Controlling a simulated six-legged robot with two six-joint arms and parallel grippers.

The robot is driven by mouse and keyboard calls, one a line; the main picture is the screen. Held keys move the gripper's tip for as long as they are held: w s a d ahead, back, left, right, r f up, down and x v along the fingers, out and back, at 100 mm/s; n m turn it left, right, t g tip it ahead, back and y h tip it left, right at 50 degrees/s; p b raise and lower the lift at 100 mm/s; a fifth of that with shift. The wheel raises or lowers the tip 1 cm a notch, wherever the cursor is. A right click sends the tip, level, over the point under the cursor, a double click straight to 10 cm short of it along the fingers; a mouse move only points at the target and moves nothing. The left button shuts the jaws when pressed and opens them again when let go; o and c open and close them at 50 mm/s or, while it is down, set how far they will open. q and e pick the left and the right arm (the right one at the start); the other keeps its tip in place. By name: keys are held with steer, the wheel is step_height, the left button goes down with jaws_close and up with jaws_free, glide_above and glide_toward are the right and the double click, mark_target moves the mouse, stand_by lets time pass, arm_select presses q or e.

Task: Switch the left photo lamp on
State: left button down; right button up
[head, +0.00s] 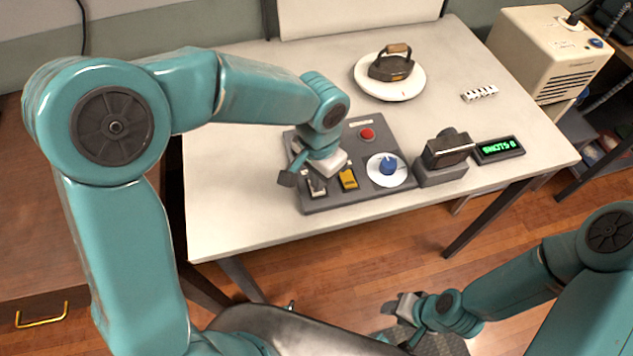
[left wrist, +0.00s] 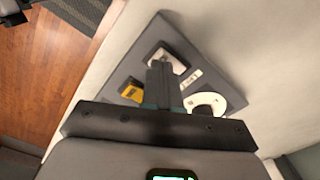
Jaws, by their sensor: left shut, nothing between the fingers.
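A dark grey control panel (head: 335,205) lies on the white table. At its front edge are a pale switch (head: 316,187) and a yellow switch (head: 348,180). My left gripper (head: 290,178) is low over the panel's left part, beside the pale switch. In the left wrist view its closed fingers (left wrist: 163,72) reach over the panel (left wrist: 205,62), near the pale switch (left wrist: 172,57), with the yellow switch (left wrist: 131,90) to the left. Contact cannot be told. No photo lamp is in view. My right gripper (head: 402,305) hangs low at the bottom, its jaws unclear.
The panel also carries a red button (head: 367,133) and a blue knob (head: 388,164) on a white disc. A dark device (head: 447,149) and a green-lit display (head: 498,149) stand to the right. An iron (head: 391,65) rests on a white plate (head: 413,92) behind.

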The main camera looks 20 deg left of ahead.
arm_select(q)
steer(key=shift+f+b, duration=0.8)
steer(key=shift+f, duration=0.15)
stand_by(0.7)
steer(key=shift+w+r+p, duration=0.1)
steer(key=shift+r+p, duration=0.45)
steer(key=shift+r, duration=0.05)
step_height(320, 180, up, 2)
steer(key=shift+r+p, duration=0.25)
steer(key=shift+p, duration=0.65)
step_height(320, 180, up, 2)
steer(key=shift+r+p, duration=0.1)
steer(key=shift+p, duration=0.75)
steer(key=shift+r+p, duration=0.45)
steer(key=shift+r, duration=0.2)
steer(key=shift+f, duration=0.1)
